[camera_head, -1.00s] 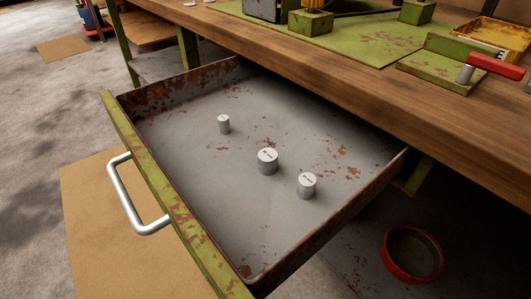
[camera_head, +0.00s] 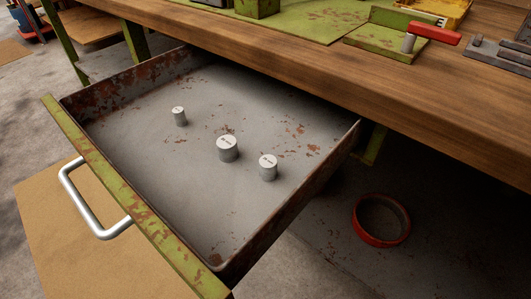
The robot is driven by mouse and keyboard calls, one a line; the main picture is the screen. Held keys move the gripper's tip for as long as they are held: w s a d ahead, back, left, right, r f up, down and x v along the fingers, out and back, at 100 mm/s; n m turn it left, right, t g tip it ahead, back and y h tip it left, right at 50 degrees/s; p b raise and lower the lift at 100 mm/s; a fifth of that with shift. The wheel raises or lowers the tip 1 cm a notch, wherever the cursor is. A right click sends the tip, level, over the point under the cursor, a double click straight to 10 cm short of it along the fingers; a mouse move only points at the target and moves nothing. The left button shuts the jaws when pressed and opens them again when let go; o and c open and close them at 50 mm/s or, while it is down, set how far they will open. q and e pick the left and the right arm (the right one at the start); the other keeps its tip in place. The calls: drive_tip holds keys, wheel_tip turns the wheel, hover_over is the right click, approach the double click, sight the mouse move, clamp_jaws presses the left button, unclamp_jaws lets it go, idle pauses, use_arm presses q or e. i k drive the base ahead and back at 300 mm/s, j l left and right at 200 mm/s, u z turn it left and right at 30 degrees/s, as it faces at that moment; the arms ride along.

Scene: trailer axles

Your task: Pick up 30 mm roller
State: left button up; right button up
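Three upright metal rollers stand apart in the open drawer (camera_head: 165,190). The smallest roller (camera_head: 179,117) is at the left and farthest back. The widest roller (camera_head: 227,149) is in the middle. A medium-width roller (camera_head: 268,168) stands to its right and a little nearer. Each has dark marking on its top, too small to read, so I cannot tell by label which is the 30 mm one. Nothing is touching the rollers. Neither of my grippers is in view.
The drawer, with a silver handle (camera_head: 98,225), is pulled out below a wooden workbench (camera_head: 320,75). A green fixture with a red-handled clamp (camera_head: 434,33) is on the bench. A red-rimmed round container (camera_head: 381,220) is on the floor. The drawer floor around the rollers is clear.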

sight(227, 145)
drive_tip(key=j+z, duration=0.4)
drive_tip(key=k+j+z, duration=0.15)
drive_tip(key=j+z, duration=0.3)
